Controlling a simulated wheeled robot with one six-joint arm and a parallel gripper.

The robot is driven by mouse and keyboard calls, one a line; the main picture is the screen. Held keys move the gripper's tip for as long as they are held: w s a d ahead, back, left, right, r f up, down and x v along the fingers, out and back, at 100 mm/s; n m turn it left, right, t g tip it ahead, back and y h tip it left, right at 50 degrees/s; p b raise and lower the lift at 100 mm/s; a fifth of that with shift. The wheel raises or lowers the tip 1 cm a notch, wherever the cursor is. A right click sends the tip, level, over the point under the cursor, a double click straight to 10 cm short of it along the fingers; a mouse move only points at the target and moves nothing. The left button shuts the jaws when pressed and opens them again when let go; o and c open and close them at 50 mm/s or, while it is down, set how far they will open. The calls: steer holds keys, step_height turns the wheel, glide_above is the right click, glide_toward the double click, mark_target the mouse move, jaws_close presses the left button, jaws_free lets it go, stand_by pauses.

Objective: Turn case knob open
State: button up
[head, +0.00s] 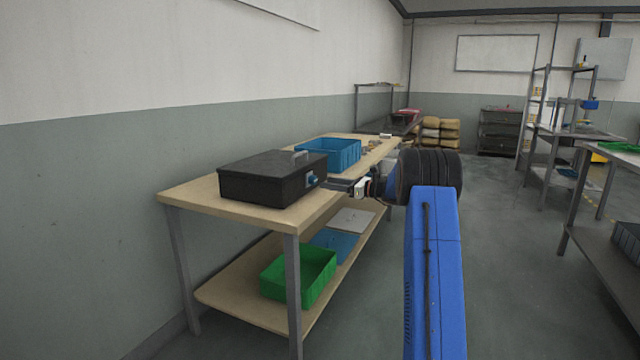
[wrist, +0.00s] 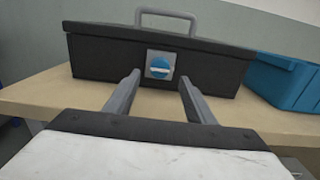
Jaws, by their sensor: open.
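A black case (head: 262,181) with a closed lid and a grey top handle (head: 300,155) stands on the wooden table (head: 190,189). A round blue knob (head: 312,179) on a light plate sits on its front face. In the wrist view the knob (wrist: 159,66) shows just above and between the fingertips, with a pale bar across it. My gripper (wrist: 158,80) is open and empty. Its two fingers point at the case front, either side of the knob's line. Whether the fingertips reach level with the knob I cannot tell.
A blue bin (head: 335,153) stands behind the case, close to its right side in the wrist view (wrist: 285,85). A green bin (head: 300,277) is on the lower shelf. Open floor lies right of the table.

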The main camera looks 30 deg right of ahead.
mark_target(315, 181)
steer(key=shift+x, duration=2.5)
steer(key=shift+c, duration=0.4)
steer(key=c, duration=1)
